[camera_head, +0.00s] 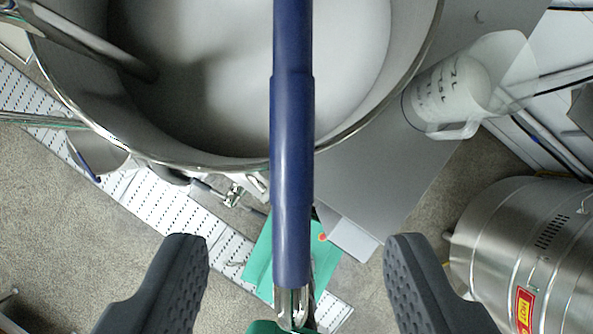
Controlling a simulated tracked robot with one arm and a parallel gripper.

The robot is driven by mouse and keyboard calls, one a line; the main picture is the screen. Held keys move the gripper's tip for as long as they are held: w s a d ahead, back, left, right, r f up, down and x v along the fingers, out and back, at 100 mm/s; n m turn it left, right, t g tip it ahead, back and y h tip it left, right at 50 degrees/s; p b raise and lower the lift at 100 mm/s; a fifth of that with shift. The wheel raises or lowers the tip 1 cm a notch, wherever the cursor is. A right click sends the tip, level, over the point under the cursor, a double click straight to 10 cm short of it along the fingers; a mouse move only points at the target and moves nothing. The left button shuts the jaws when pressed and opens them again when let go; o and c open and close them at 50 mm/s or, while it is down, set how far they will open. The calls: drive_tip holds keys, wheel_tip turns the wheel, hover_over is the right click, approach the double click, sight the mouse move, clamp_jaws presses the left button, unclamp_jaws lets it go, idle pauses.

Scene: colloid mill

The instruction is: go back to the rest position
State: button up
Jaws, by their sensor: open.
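My gripper (296,262) shows at the bottom of the view with its two dark grey fingers wide apart. Between and beyond the fingers runs a long blue handle (292,180), upright in the picture. Its lower end has a metal fork joined to a green part at the bottom edge. Neither finger touches the handle; there is a clear gap on both sides. The handle hides part of the large steel vessel (118,150) behind it. The vessel holds white material (345,60) and a metal tube reaches in from the upper left.
A translucent jug (445,95) with handwriting stands right of the vessel on a grey surface (375,180). A steel drum (525,250) with a red and yellow label is at the lower right. A white perforated strip (165,215) crosses the left. Carpeted floor (60,220) shows at lower left.

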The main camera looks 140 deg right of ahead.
drive_tip(key=w+d+f+m+t+b, duration=0.25)
drive_tip(key=d+t+b, duration=0.4)
drive_tip(key=d, duration=0.65)
drive_tip(key=s+d+f+m+t+h+b, duration=0.1)
drive_tip(key=s+d+t+b, duration=0.1)
drive_tip(key=d+b, duration=0.3)
drive_tip(key=s+d+f+m+t+b, duration=0.1)
drive_tip(key=s+d+t+b, duration=0.1)
drive_tip(key=d+b, duration=0.3)
drive_tip(key=s+d, duration=0.1)
drive_tip(key=d, duration=0.2)
drive_tip(key=shift+s+t+h, duration=0.15)
drive_tip(key=shift+t+h, duration=0.2)
drive_tip(key=shift+h, duration=0.05)
drive_tip(key=shift+d+m, duration=0.1)
drive_tip(key=shift+m, duration=0.15)
drive_tip(key=shift+c, duration=1.6)
